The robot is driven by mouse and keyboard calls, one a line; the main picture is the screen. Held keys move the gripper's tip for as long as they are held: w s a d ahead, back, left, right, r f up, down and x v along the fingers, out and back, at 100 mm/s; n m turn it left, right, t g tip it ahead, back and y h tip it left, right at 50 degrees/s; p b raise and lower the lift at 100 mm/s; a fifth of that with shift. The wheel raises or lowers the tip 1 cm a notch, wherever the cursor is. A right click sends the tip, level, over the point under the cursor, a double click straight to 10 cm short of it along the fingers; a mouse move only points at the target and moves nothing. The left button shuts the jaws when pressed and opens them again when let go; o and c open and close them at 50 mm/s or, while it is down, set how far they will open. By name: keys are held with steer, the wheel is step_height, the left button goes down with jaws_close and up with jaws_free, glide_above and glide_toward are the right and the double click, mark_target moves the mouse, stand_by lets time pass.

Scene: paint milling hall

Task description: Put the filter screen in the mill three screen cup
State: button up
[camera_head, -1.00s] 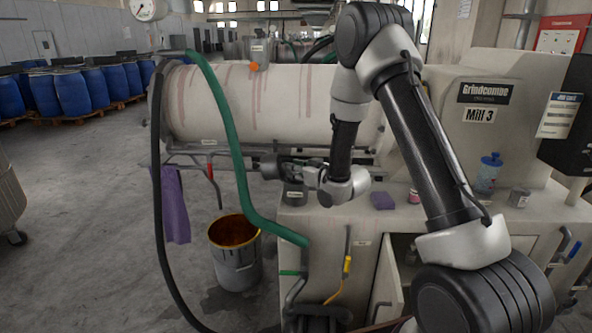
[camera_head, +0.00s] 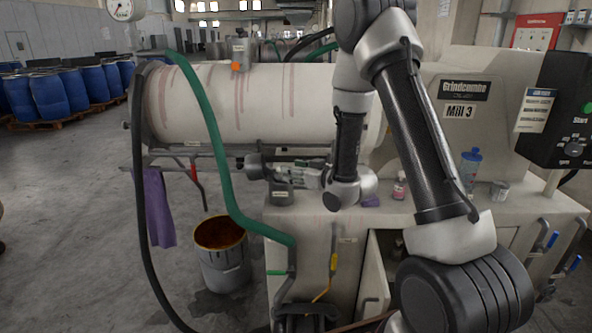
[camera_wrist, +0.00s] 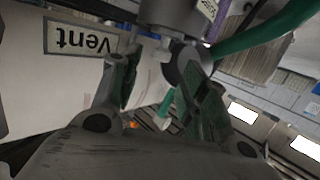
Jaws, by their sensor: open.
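My gripper (camera_wrist: 162,92) is open; its two green-padded fingers show in the wrist view. In the head view my gripper (camera_head: 255,168) is at the front of the mill, just right of the green hose and above the worktop. A small grey labelled cup (camera_head: 282,192) stands at the worktop's left end, just below the gripper; it may be the screen cup, but its label is too small to read. A labelled grey cylinder (camera_wrist: 182,14) is at the top of the wrist view. I cannot make out the filter screen in either view.
Mill 3's pale drum (camera_head: 260,105) lies behind my gripper. A green hose (camera_head: 212,130) hangs close to its left. A purple cloth (camera_head: 158,205), a bucket (camera_head: 222,268), a blue-capped bottle (camera_head: 470,168) and a small can (camera_head: 499,189) are around. An open cabinet door (camera_head: 374,275) is below.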

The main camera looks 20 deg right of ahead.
steer(key=s+d+r+m+g+h, duration=0.35)
steer(key=s+d+r+h, duration=0.25)
steer(key=s+d+r, duration=0.5)
steer(key=s+r+m+g, duration=0.1)
steer(key=s+r+g, duration=0.2)
steer(key=s, duration=1)
steer(key=s+r+m+g+h, duration=0.1)
steer(key=s+r+g, duration=0.1)
steer(key=s, duration=1.2)
steer(key=shift+d+r+g, duration=0.4)
steer(key=shift+g, duration=0.25)
